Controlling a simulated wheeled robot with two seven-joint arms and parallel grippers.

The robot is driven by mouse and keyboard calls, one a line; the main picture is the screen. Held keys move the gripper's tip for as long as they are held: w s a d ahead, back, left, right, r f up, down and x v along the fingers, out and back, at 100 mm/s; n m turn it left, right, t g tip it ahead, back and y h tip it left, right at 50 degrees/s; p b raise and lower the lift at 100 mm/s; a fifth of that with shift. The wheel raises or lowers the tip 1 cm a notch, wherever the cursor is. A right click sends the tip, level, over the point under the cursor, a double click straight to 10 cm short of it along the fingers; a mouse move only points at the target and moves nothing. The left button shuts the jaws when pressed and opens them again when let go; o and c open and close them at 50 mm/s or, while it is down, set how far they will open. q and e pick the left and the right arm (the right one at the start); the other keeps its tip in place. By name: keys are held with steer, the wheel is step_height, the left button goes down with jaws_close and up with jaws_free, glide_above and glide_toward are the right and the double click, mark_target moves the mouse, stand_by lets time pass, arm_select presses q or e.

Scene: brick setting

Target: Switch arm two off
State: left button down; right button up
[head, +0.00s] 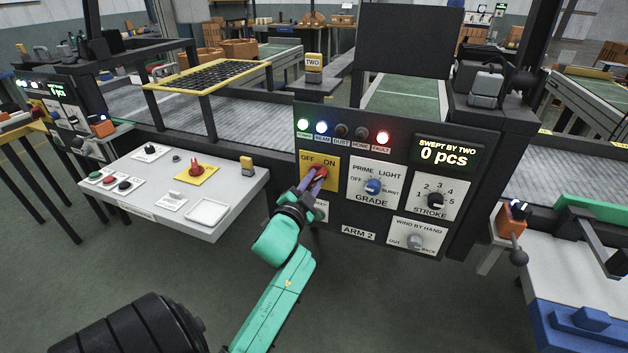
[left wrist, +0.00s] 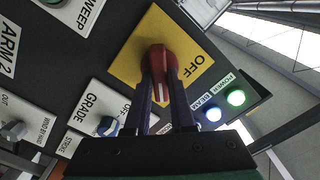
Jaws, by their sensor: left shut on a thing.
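The panel labelled ARM 2 (head: 358,233) stands in front of me. Its yellow plate (head: 309,181), with OFF at left and ON at right, carries a red rotary knob (head: 321,172). My left gripper (head: 311,183) is at this knob. In the left wrist view, its two dark fingers (left wrist: 160,88) are shut on the red knob (left wrist: 157,60), one on each side. The knob's white mark points down in that view, away from the word OFF; the word ON is hidden by a finger. The green POWER (left wrist: 236,98) and bluish BEAM (left wrist: 213,114) lamps are lit. My right gripper is not in view.
The red FAULT lamp (head: 382,138) is lit. The blue GRADE knob (head: 373,187), STROKE knob (head: 435,201) and grey WIND BY HAND knob (head: 415,242) sit right of the plate. A white console (head: 228,205) with another red switch (head: 196,168) stands at left.

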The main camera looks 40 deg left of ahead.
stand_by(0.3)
arm_select(q)
steer(key=shift+n, duration=0.3)
steer(key=n+p, duration=0.2)
steer(key=shift+r+n, duration=0.25)
steer(key=shift+n, duration=0.05)
steer(key=shift+a+f+n+p, duration=0.1)
steer(key=shift+n+p, duration=2.55)
steer(key=shift+n, duration=1.05)
steer(key=shift+a+f+n+p, duration=0.1)
steer(key=shift+n+p, duration=2.55)
steer(key=shift+n, duration=1.05)
steer(key=c, duration=0.8)
jaws_free()
steer(key=shift+f, duration=0.1)
